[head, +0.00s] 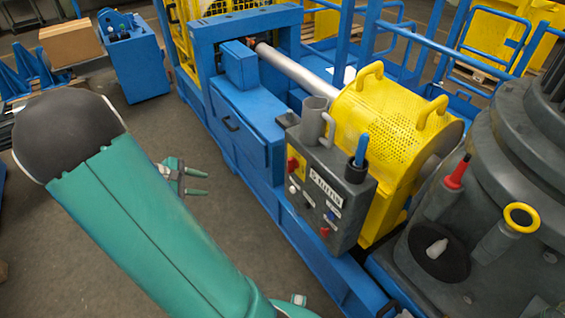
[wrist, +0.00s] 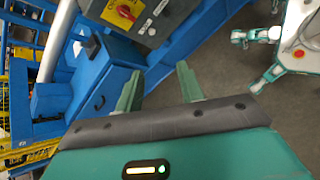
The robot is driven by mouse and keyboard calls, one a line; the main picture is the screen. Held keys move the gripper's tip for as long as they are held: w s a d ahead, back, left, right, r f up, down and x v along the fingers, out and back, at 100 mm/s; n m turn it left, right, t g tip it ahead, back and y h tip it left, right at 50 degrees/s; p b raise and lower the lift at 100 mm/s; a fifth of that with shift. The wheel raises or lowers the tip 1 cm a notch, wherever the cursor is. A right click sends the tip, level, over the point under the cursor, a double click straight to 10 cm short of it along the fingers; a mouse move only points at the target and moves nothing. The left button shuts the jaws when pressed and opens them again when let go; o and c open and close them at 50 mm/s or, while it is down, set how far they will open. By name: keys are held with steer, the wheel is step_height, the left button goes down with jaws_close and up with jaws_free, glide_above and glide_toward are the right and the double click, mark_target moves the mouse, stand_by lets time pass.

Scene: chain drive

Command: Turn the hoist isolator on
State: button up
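The isolator is a red rotary knob on a yellow plate (head: 295,164), at the upper left of the dark grey control box (head: 341,226). The knob's exact position is too small to read. My gripper (head: 203,183) is open and empty, left of the control box and apart from it. In the wrist view the two green fingers of the gripper (wrist: 160,72) are spread, with only floor and blue frame beyond them.
A blue cabinet (head: 237,128) stands left of the control box. A grey mug (head: 313,122) and a blue-handled tool (head: 361,150) sit at the box top. A yellow perforated guard (head: 385,125) is behind. Open floor lies around my gripper.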

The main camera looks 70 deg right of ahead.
mark_target(291, 165)
steer(key=s+d+f+n+g+h, duration=0.25)
steer(key=s+d+f+n, duration=0.2)
steer(key=d+f, duration=0.35)
steer(key=s+d+f+n+g+h, duration=0.2)
steer(key=s+d+f+n+h, duration=0.25)
steer(key=d, duration=0.45)
steer(key=s+d+f+m, duration=0.1)
steer(key=s+d, duration=0.8)
steer(key=d, duration=0.1)
steer(key=shift+s+d+m+y, duration=0.25)
steer(key=shift+s+m+y, duration=0.05)
steer(key=shift+s+m, duration=0.1)
steer(key=shift+f, duration=0.1)
jaws_close()
